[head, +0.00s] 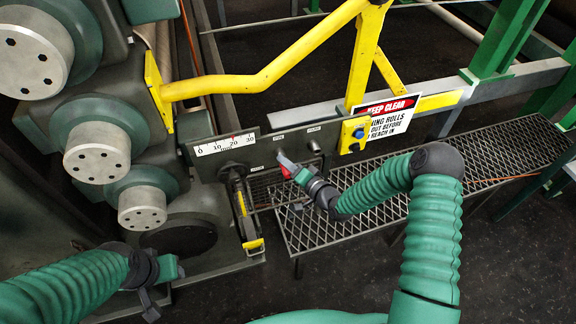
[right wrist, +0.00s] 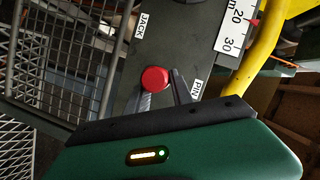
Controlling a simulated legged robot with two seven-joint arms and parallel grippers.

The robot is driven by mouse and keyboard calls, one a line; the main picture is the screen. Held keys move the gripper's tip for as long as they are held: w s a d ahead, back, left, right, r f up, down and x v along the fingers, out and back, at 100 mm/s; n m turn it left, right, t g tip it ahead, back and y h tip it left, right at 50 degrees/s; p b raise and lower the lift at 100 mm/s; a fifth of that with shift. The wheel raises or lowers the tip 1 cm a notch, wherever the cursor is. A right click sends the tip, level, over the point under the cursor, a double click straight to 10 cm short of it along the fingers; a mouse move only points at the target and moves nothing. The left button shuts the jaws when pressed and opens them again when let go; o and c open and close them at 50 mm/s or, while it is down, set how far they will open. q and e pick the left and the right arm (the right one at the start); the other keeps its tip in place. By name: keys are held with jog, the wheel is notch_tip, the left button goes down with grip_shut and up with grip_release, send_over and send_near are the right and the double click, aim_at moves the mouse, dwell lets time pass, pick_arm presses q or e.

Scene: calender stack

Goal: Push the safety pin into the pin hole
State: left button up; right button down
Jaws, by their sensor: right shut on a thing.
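The safety pin shows as a round red knob (right wrist: 155,79) between my fingers in the right wrist view. In the head view its red end (head: 286,172) is partly covered by the gripper. My right gripper (head: 290,168) is shut on it, close in front of the dark control panel (head: 213,169). The "PIN" label (right wrist: 197,90) is beside the fingers in the right wrist view. The pin hole is hidden, and I cannot tell how deep the pin sits. My left gripper (head: 165,287) is low at the left, away from the panel; its finger opening is unclear.
A dark lever with a yellow end (head: 252,244) hangs left of the pin. A yellow box with a blue button (head: 355,134) stands to the right, near a "KEEP CLEAR" sign (head: 388,122). Grey rolls (head: 97,154) are at left. A mesh platform (head: 350,225) lies below my right arm.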

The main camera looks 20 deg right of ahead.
jog(key=shift+w, duration=0.55)
jog(key=c, duration=0.8)
grip_release()
jog(key=shift+o, duration=0.2)
jog(key=shift+s, duration=1.15)
jog(key=s+p, duration=0.1)
jog(key=s, duration=0.3)
jog(key=shift+s+d, duration=0.1)
jog(key=shift+s, duration=0.25)
